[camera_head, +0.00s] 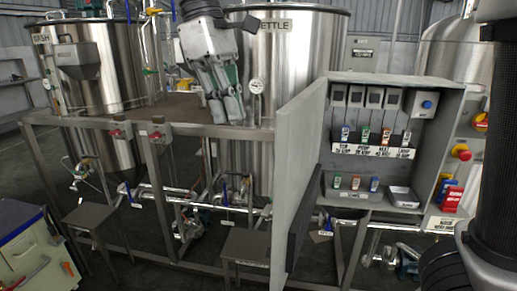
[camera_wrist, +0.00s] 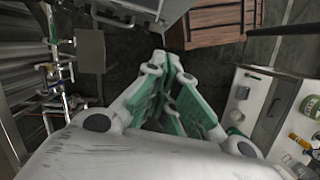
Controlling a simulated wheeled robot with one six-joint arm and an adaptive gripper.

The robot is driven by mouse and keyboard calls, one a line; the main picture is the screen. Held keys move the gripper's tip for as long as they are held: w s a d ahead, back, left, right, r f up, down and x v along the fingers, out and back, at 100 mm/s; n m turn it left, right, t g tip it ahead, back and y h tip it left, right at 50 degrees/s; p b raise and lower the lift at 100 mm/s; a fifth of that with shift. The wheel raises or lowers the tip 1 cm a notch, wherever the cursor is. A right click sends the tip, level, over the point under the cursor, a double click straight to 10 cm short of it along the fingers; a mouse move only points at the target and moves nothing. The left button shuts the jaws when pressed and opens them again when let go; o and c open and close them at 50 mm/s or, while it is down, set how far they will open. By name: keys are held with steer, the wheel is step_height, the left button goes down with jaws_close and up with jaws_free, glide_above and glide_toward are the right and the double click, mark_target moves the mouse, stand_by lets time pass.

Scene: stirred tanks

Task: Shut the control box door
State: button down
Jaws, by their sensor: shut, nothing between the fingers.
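The grey control box (camera_head: 455,130) stands on the right of the head view, with switches and labels inside. Its door (camera_head: 299,150) stands wide open, hinged at the box's left side and swung out toward the camera, seen at a steep angle. My gripper (camera_head: 234,110) hangs with its fingers pointing down, left of the door in the picture, with a gap between them and the door. It is shut and empty. The wrist view also shows the fingers (camera_wrist: 178,105) together. I cannot surely identify the door in the wrist view.
Steel tanks (camera_head: 112,75) stand behind a grey frame (camera_head: 190,130) with pipes and valves below. Stools (camera_head: 245,246) stand in front of it. A tool cart (camera_head: 30,250) is at lower left. The wrist view shows a wooden crate (camera_wrist: 212,25) and a white cabinet (camera_wrist: 245,88).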

steer(key=s+d+f, duration=0.2)
steer(key=d+f, duration=0.3)
steer(key=f, duration=0.2)
steer(key=shift+s+d+f, duration=0.15)
steer(key=shift+s+f, duration=0.05)
steer(key=shift+s, duration=0.1)
steer(key=shift+s, duration=0.1)
